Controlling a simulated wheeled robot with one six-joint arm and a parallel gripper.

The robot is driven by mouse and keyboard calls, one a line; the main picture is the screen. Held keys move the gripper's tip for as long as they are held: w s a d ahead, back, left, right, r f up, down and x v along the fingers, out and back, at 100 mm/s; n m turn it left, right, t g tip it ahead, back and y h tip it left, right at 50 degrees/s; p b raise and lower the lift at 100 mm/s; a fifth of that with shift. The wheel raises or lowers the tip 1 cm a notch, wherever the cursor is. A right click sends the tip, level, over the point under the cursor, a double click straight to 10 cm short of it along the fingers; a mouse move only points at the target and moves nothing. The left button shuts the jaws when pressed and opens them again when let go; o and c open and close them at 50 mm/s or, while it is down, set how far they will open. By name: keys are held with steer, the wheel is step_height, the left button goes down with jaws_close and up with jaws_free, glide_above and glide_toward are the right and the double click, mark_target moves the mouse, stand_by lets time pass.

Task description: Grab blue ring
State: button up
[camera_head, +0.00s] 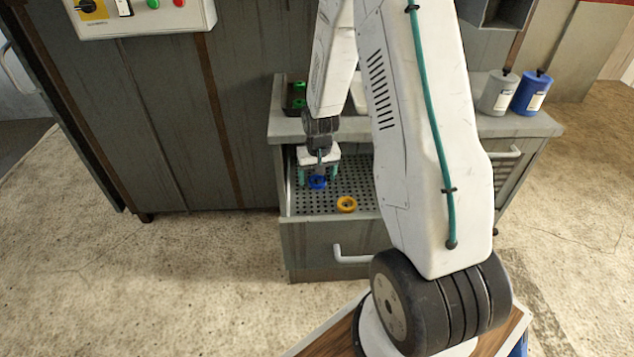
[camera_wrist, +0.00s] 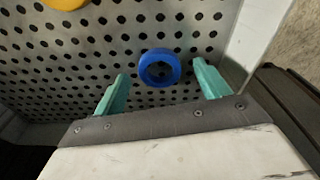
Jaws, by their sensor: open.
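The blue ring (camera_head: 317,182) lies on the perforated floor of an open drawer (camera_head: 300,238), near its left side. In the wrist view the blue ring (camera_wrist: 145,67) sits just ahead of and between the fingers. My gripper (camera_head: 319,175) is over the drawer, just above the ring. Its teal fingers are apart in the wrist view (camera_wrist: 160,82), and nothing is held between them. I cannot tell exactly how high the fingertips are above the ring.
A yellow ring (camera_head: 346,204) lies in the drawer to the right of the blue one. The drawer's walls stand close around my gripper. Green items (camera_head: 298,103) in a dark tray, a grey canister (camera_head: 498,93) and a blue canister (camera_head: 531,92) stand on the cabinet top.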

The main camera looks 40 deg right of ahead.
steer(key=shift+f, duration=0.3)
steer(key=c, duration=1.1)
steer(key=shift+o, duration=0.2)
steer(key=shift+r, duration=0.15)
